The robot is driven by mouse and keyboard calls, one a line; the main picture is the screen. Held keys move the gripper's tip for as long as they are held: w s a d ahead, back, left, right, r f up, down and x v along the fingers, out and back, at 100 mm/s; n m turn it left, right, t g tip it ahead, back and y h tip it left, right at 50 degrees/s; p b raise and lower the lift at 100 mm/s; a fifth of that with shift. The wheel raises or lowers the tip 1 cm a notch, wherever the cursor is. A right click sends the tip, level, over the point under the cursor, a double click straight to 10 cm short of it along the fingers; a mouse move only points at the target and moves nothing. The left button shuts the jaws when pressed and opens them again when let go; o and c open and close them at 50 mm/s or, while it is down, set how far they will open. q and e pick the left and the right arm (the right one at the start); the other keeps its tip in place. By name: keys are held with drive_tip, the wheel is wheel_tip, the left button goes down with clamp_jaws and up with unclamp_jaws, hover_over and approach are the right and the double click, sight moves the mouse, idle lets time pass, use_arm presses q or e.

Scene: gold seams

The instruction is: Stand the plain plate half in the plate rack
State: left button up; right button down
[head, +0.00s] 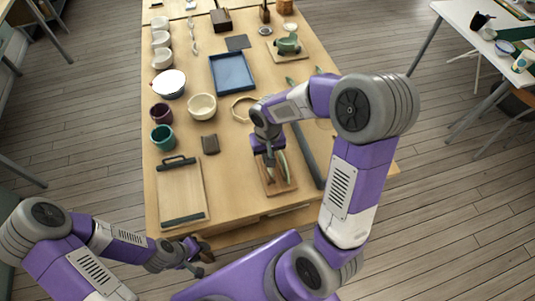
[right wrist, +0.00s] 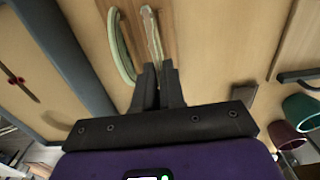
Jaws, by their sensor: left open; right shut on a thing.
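My right gripper (head: 268,161) is low over the wooden plate rack (head: 272,189) at the near right of the table. In the right wrist view its fingers (right wrist: 158,88) are shut on a thin, pale plate half (right wrist: 151,34), seen nearly edge-on, most likely the plain one. A second plate half with a green rim (right wrist: 122,47) stands beside it, apart from the fingers. Both are over the rack; whether the held half touches it is hidden. My left gripper (head: 197,262) is open, off the table's front edge.
A clipboard-like wooden board (head: 181,192) with dark bars lies left of the rack. A dark block (head: 210,144), cream bowl (head: 202,107), teal cup (head: 163,138) and blue tray (head: 233,73) lie farther back. A long dark bar runs right of the rack.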

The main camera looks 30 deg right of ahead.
drive_tip(key=shift+f+b, duration=0.55)
drive_tip(key=shift+b, duration=0.2)
idle(2.0)
drive_tip(key=shift+f, duration=0.15)
drive_tip(key=shift+f+b, duration=0.35)
drive_tip(key=shift+b, duration=0.1)
drive_tip(key=shift+f+b, duration=0.9)
drive_tip(key=shift+f, duration=0.05)
idle(1.7)
drive_tip(key=c, duration=1.1)
unclamp_jaws()
drive_tip(key=shift+c, duration=0.2)
drive_tip(key=shift+o, duration=0.3)
drive_tip(key=o, duration=0.4)
